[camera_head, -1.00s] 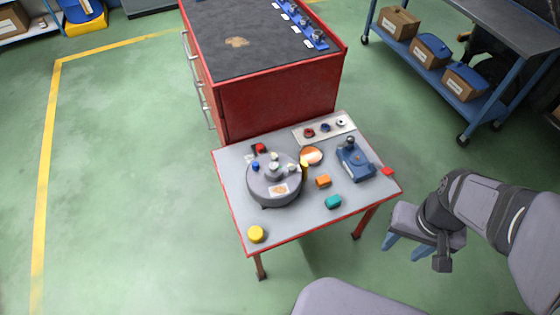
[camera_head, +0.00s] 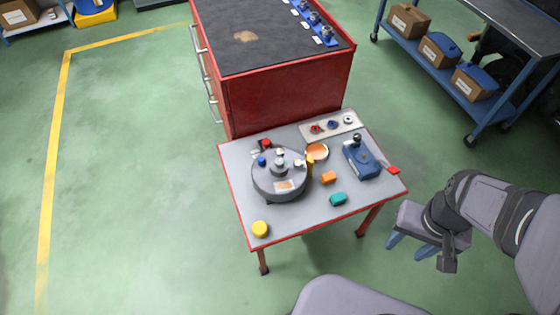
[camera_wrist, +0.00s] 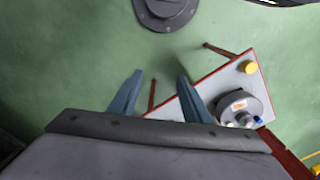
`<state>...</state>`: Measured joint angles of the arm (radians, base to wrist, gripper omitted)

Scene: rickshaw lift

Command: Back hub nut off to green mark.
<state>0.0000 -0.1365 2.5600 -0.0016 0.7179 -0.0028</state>
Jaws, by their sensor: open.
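A round grey hub (camera_head: 279,181) sits on the small red-edged table (camera_head: 238,205), with a stepped grey centre piece (camera_head: 280,165) on top. I cannot tell the hub nut apart from that piece at this size. Blue, white and yellow bits stand on or beside the hub, and a tan label is on it. No green mark shows clearly; a teal block (camera_head: 338,198) lies on the table. The hub (camera_wrist: 238,103) also shows in the wrist view, at the right. My gripper (camera_head: 410,248) is open and empty, off the table's right front side; its blue fingers (camera_wrist: 158,88) are spread.
The table also holds a yellow knob (camera_head: 260,228), an orange block (camera_head: 328,177), an orange-topped round piece (camera_head: 317,151), a blue device with a lever (camera_head: 360,160) and a pale tray (camera_head: 346,120). A red cabinet (camera_head: 285,100) stands behind. A blue shelf cart (camera_head: 479,114) is at right.

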